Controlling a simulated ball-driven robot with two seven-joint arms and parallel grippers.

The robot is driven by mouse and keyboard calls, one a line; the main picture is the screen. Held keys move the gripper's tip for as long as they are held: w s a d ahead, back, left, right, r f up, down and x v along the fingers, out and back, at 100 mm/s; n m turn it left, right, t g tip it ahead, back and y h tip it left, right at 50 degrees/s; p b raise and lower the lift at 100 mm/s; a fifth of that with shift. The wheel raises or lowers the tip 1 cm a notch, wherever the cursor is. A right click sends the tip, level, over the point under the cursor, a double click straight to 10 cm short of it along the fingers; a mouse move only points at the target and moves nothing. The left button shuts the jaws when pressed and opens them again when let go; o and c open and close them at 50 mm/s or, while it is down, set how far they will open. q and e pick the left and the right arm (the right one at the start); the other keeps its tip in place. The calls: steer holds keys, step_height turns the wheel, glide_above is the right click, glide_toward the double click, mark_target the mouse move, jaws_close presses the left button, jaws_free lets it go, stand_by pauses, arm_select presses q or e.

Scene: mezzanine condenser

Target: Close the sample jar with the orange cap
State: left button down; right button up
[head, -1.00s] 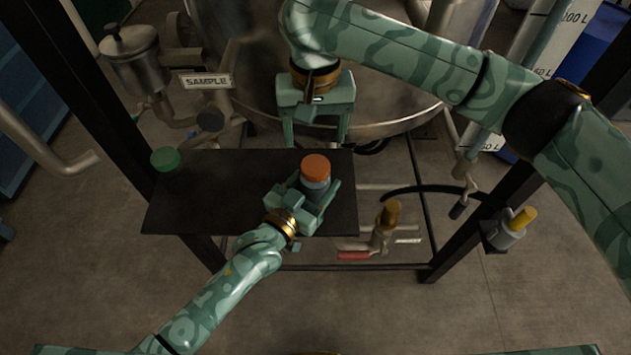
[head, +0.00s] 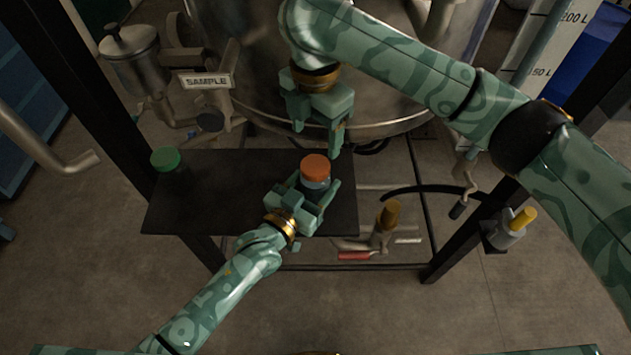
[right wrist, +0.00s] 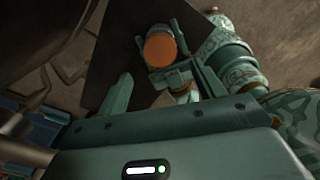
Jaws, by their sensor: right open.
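The sample jar (head: 316,184) stands upright on the dark shelf, with the orange cap (head: 315,167) on its top. From here I cannot tell whether the cap is screwed tight. My left gripper (head: 318,198) has its fingers on both sides of the jar and looks shut on it. My right gripper (head: 318,140) is open and empty, above and behind the jar, with its fingers pointing down. In the right wrist view the orange cap (right wrist: 160,48) shows beyond the two spread fingers, apart from them.
The dark shelf (head: 200,215) is mostly bare. A green-capped jar (head: 166,161) stands at its left end. Behind are a steel tank (head: 385,110), a SAMPLE sign (head: 206,81) and pipework. Valves with yellow (head: 522,217) and red (head: 354,255) handles are at the right and front.

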mark_target(315, 165)
steer(key=shift+f, duration=0.1)
steer(key=shift+f, duration=3.9)
steer(key=c, duration=1)
steer(key=o, duration=1.1)
steer(key=shift+o, duration=0.2)
steer(key=shift+r, duration=0.1)
